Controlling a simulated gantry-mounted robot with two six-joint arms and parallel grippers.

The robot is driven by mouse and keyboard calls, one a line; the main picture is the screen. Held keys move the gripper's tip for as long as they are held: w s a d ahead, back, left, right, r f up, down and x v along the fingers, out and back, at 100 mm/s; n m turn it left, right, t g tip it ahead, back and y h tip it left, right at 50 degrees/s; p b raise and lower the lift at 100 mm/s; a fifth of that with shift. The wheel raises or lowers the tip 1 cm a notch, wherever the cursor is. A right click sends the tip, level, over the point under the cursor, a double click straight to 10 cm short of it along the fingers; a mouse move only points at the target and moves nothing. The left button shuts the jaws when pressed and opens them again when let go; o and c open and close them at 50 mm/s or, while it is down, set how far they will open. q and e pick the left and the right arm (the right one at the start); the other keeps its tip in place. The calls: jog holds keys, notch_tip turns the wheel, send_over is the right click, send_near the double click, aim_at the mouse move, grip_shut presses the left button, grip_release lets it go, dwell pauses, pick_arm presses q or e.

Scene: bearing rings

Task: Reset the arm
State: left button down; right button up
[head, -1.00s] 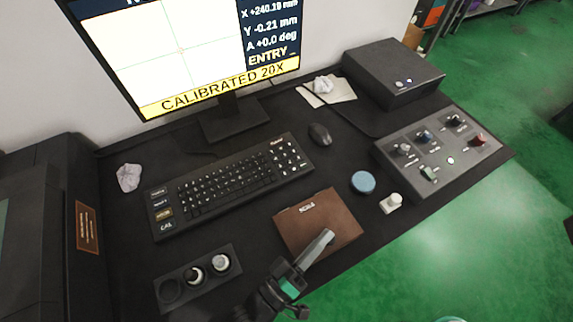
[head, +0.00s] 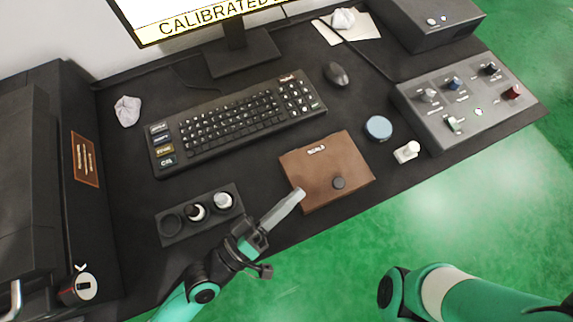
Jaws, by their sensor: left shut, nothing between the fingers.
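My left gripper (head: 286,208) is shut and empty. A black holder (head: 178,239) with three round places stands left of the gripper. Its middle and right places show pale-rimmed round pieces (head: 223,201); the left place looks dark. My right arm (head: 455,293) shows at the bottom right, but its gripper is out of view.
A keyboard (head: 236,122) lies behind the pad. A blue round cap (head: 378,128), a small white piece (head: 406,152) and a control box (head: 470,104) are to the right. A mouse (head: 336,74) and monitor (head: 236,40) are behind. The green floor is beyond the desk's front edge.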

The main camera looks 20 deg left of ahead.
pick_arm(q)
jog(key=shift+s+a+f, duration=0.1)
jog(key=shift+s+a, duration=0.25)
jog(key=shift+s, duration=0.05)
pick_arm(e)
jog(key=shift+f, duration=0.45)
